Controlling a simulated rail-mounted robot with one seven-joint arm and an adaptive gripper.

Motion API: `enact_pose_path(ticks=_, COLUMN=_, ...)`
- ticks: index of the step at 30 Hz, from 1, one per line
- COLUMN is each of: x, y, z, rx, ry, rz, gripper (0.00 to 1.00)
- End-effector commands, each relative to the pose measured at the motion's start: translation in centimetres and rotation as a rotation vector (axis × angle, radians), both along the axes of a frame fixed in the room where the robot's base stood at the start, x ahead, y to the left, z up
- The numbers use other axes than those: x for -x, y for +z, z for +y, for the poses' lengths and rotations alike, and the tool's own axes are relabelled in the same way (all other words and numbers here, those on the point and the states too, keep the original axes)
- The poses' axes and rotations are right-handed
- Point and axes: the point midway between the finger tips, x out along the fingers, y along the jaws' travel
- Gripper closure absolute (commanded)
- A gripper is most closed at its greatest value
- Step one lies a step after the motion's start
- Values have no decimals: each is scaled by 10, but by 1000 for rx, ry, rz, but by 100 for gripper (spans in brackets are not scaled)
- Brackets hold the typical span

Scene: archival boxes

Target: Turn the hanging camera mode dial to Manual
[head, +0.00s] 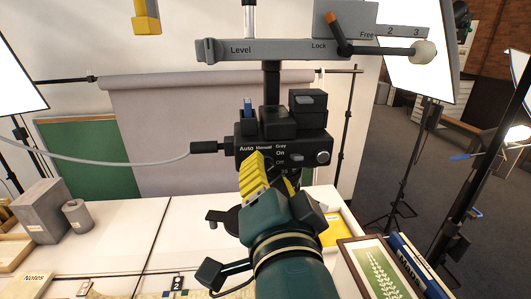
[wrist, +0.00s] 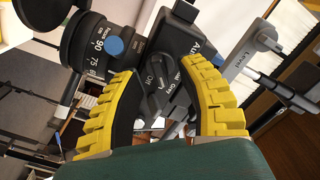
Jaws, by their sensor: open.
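The black camera (head: 308,145) hangs from a grey bar and shows the labels Auto, Manual and Gray along its face. My gripper (head: 274,172) is in front of it and covers much of the dial in the head view. In the wrist view, the dark mode dial (wrist: 158,76) sits between the two yellow fingertips of my gripper (wrist: 161,78), which are open on either side of it. I cannot tell whether they touch it, nor which label the dial points to. The lens (wrist: 90,48) is on the left.
Above the camera, the grey bar (head: 270,49) carries a Level knob and a Lock lever (head: 336,32). A cable (head: 100,162) runs to the camera's left side.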

Motion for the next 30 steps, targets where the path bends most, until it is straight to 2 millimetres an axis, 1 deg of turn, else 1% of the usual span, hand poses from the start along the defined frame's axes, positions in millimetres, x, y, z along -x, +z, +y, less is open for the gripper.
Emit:
enact_pose_path(ticks=1, x=-8, y=3, z=1, rx=0, ry=1, rz=2, gripper=61)
enact_pose_path(ticks=5, x=-20, y=1, z=3, rx=0, ry=0, rz=0, gripper=61)
enact_pose_path(ticks=14, x=-23, y=0, z=3, rx=0, ry=1, rz=-1, gripper=61)
enact_pose_path(ticks=18, x=-23, y=0, z=3, rx=0, ry=1, rz=-1, gripper=88)
enact_pose_path(ticks=20, x=-23, y=0, z=3, rx=0, ry=1, rz=-1, gripper=99)
enact_pose_path(ticks=30, x=-23, y=0, z=3, rx=31, ry=1, rz=-5, gripper=100)
